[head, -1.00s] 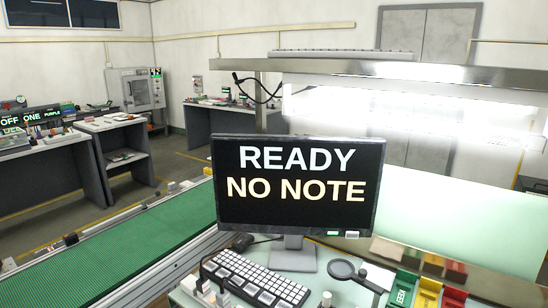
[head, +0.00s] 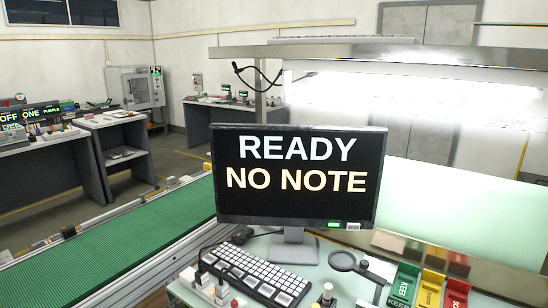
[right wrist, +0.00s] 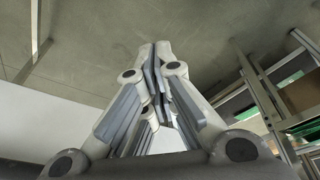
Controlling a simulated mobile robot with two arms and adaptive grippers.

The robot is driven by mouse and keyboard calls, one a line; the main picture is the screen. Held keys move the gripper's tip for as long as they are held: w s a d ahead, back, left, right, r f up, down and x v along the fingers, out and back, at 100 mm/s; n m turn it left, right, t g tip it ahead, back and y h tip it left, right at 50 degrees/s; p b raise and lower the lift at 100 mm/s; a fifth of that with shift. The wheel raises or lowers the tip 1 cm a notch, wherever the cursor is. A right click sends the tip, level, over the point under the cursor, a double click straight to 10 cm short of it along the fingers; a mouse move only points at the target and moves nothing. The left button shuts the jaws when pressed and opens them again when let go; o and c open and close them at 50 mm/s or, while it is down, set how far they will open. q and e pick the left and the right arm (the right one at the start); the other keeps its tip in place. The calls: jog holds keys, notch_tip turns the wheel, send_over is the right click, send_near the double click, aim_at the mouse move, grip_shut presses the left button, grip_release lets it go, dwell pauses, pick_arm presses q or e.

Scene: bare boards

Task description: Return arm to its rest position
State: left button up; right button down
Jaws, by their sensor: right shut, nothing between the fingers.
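My right gripper (right wrist: 162,55) shows in the right wrist view with its two grey fingers together and nothing between them. It is in the air, with a grey-brown floor or wall surface behind the fingertips. Neither arm shows in the head view, and my left gripper is not in view.
In the head view a monitor (head: 297,180) reading READY NO NOTE stands behind a keyboard (head: 257,275) on a bench. A magnifier (head: 342,261) and green, yellow and red bins (head: 430,287) lie to the right. A green conveyor (head: 110,245) runs at the left.

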jog(key=s+d+f+g+b, duration=0.1)
jog(key=s+f+b, duration=0.35)
jog(key=f, duration=1.35)
jog(key=s+d+f+b, duration=0.1)
jog(key=s+d+f, duration=0.1)
jog(key=s+f, duration=1)
jog(key=s, duration=0.2)
jog(key=shift+s+d+f+g, duration=0.2)
jog(key=shift+s+f+g, duration=0.05)
jog(key=shift+s+g, duration=0.15)
